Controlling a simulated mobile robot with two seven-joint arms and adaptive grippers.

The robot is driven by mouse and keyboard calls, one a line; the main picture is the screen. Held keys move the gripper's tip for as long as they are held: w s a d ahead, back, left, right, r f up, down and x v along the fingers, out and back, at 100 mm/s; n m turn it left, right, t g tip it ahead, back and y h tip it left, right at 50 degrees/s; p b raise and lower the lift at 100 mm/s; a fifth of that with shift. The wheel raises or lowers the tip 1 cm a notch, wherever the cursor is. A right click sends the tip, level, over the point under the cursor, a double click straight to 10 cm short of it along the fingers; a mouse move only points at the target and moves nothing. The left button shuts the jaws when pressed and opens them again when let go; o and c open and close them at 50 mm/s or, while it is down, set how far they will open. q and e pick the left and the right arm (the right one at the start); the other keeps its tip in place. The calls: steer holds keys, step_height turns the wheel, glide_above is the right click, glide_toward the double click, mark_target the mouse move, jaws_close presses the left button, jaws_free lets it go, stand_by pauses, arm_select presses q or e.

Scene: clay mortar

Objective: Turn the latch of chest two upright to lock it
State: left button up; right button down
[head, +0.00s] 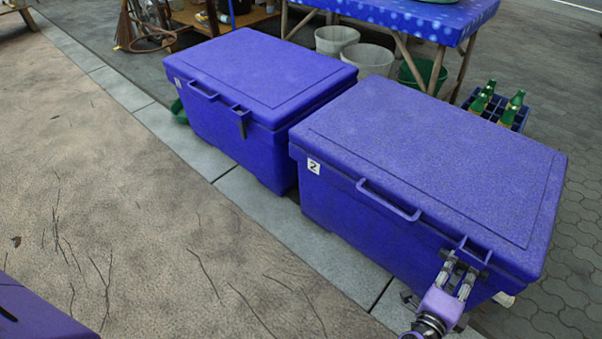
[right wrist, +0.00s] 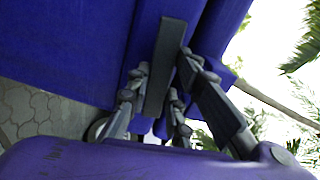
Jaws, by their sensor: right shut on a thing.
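Chest two (head: 400,170) is the blue chest on the right in the head view, its lid closed, with a "2" label (head: 313,166) on its front. Its dark grey latch (right wrist: 165,65) shows as a long bar in the right wrist view, roughly parallel to the lid's edge, so it looks turned sideways. My right gripper (head: 462,268) is at the right end of the chest's front. In the right wrist view its fingers (right wrist: 163,90) are shut on the latch, one on each side. In the head view the fingers partly hide the latch. My left gripper is not in view.
Another closed blue chest (head: 255,80) stands to the left, its dark latch (head: 241,122) hanging at the front. Behind are buckets (head: 338,40), a blue-topped table (head: 400,15) and a bottle crate (head: 493,110). The ground before the chests is clear.

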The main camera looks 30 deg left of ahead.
steer(key=n+p, duration=0.1)
steer(key=n, duration=0.2)
steer(key=shift+r, duration=0.1)
steer(key=n+p, duration=0.1)
steer(key=n, duration=0.4)
steer(key=n+p, duration=0.1)
steer(key=n, duration=0.3)
steer(key=shift+a, duration=0.1)
steer(key=n, duration=0.4)
steer(key=shift+p, duration=0.3)
steer(key=shift+n, duration=0.4)
steer(key=c, duration=1.6)
jaws_free()
